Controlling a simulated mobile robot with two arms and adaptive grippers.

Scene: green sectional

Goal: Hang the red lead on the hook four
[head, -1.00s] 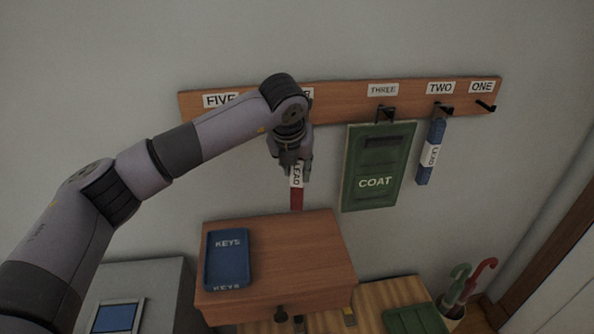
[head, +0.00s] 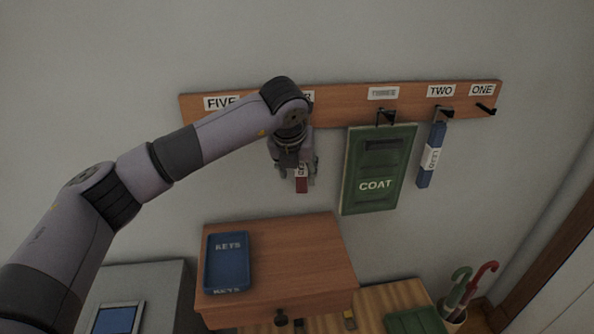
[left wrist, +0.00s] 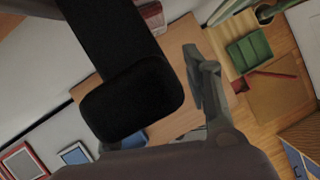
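In the left wrist view a red piece with a white label (left wrist: 152,15) shows at the top edge. One finger of my left gripper shows there, with a gap beside it and nothing against its pad. The fingers look spread. Hook four is hidden behind my left wrist; only the end of its label (head: 308,96) shows. I cannot tell whether the lead is on the hook. My right gripper is not in view.
The green coat board (head: 363,201) hangs at hook three and the blue lead (head: 431,156) at hook two. Hook one (head: 485,108) is free. Below stands a wooden box (head: 300,255) with a blue keys tray (head: 228,262). A large dark shape (left wrist: 130,100) blocks much of the wrist view.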

